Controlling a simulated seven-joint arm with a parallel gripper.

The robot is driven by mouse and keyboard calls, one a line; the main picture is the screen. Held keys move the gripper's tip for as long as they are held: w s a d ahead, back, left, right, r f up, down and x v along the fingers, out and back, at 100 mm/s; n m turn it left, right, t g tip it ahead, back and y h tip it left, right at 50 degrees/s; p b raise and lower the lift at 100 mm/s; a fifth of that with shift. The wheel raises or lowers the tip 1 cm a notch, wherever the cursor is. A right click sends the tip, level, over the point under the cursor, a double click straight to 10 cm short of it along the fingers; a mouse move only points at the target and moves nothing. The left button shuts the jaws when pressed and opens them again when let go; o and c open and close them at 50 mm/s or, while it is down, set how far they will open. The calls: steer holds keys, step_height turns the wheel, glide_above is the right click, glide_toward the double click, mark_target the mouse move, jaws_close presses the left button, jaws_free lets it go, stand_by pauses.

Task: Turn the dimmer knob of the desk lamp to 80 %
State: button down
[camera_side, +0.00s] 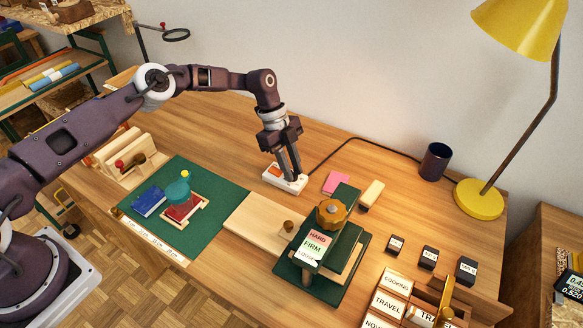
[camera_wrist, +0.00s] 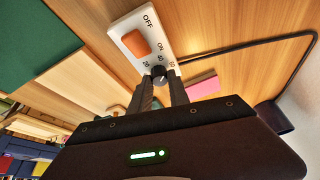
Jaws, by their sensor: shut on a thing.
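The dimmer unit (camera_side: 271,178) is a white box on the table with a black cord. In the wrist view the white unit (camera_wrist: 122,26) shows an orange switch (camera_wrist: 136,43), the words OFF and ON, and small numbers around a dark dimmer knob (camera_wrist: 159,72). My gripper (camera_side: 292,176) points down at the unit's right end. It also shows in the wrist view (camera_wrist: 162,82), with its fingers shut on the knob. The fingers hide part of the knob and scale, so I cannot read its setting. The yellow desk lamp (camera_side: 480,198) stands at the back right.
A pink note (camera_side: 336,183) and a pale block (camera_side: 372,193) lie right of the unit. A dark cup (camera_side: 435,162) stands near the lamp. A green press with a wooden knob (camera_side: 332,213) stands in front. The green mat (camera_side: 222,213) lies to the left.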

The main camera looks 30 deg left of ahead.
steer(key=shift+m, duration=0.5)
steer(key=shift+a, duration=0.1)
steer(key=c, duration=1.3)
jaws_free()
steer(key=v, duration=0.7)
steer(key=shift+w, duration=0.2)
